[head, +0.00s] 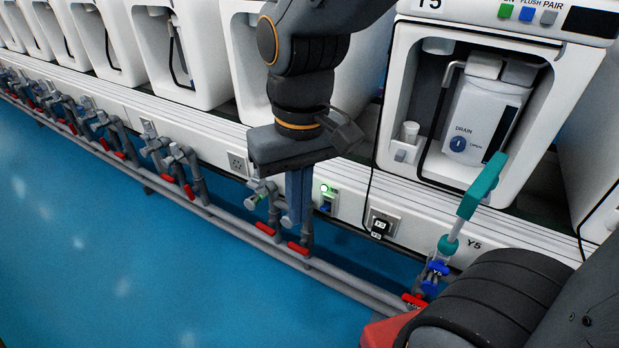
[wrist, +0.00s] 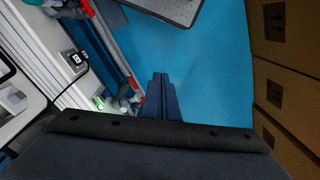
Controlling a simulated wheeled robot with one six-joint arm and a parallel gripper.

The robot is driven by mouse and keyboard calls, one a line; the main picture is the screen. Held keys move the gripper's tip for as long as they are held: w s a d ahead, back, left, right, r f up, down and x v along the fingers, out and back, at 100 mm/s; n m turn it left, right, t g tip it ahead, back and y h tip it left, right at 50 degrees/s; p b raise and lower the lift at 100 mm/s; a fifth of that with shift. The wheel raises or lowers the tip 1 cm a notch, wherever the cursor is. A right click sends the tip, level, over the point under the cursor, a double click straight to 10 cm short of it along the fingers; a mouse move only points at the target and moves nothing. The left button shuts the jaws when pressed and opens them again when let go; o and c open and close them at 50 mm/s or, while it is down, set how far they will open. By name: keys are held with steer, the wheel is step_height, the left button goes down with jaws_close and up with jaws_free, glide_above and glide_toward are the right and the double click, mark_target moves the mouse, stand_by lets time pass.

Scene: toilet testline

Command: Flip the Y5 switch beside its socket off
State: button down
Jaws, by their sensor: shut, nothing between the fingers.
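The Y5 switch (head: 327,199) is a small plate on the white rail, left of the Y5 socket (head: 381,224). A green light glows at its top, with a blue part below. In the wrist view the closed fingers (wrist: 160,78) are right of the green-lit switch (wrist: 99,105), and the socket (wrist: 75,60) is farther up and left.
The white Y5 unit (head: 400,70) stands above the rail. Grey pipes with red-handled valves (head: 298,248) run below the rail, close to my fingers. A teal-handled hose fitting (head: 481,187) stands at right. The blue floor (head: 130,260) is open; cardboard boxes (wrist: 285,70) stand opposite.

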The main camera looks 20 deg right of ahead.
steer(key=w+d+f+m, duration=0.2)
steer(key=w+f+m, duration=0.1)
steer(key=w, duration=0.4)
steer(key=w+d+f+m, duration=0.3)
steer(key=w, duration=0.3)
steer(key=m+h+b, duration=0.1)
steer(key=m, duration=0.5)
glide_above(325, 207)
step_height(325, 207, down, 7)
steer(key=shift+s+a+r+t, duration=0.15)
steer(key=shift+s+a+t, duration=0.15)
steer(key=shift+s+a, duration=0.1)
steer(key=f+b, duration=0.1)
steer(key=f, duration=0.2)
steer(key=f+b, duration=0.1)
steer(key=f, duration=0.2)
steer(key=f+b, duration=0.1)
steer(key=f, duration=0.3)
steer(key=shift+w+d, duration=0.25)
steer(key=shift+w, duration=0.05)
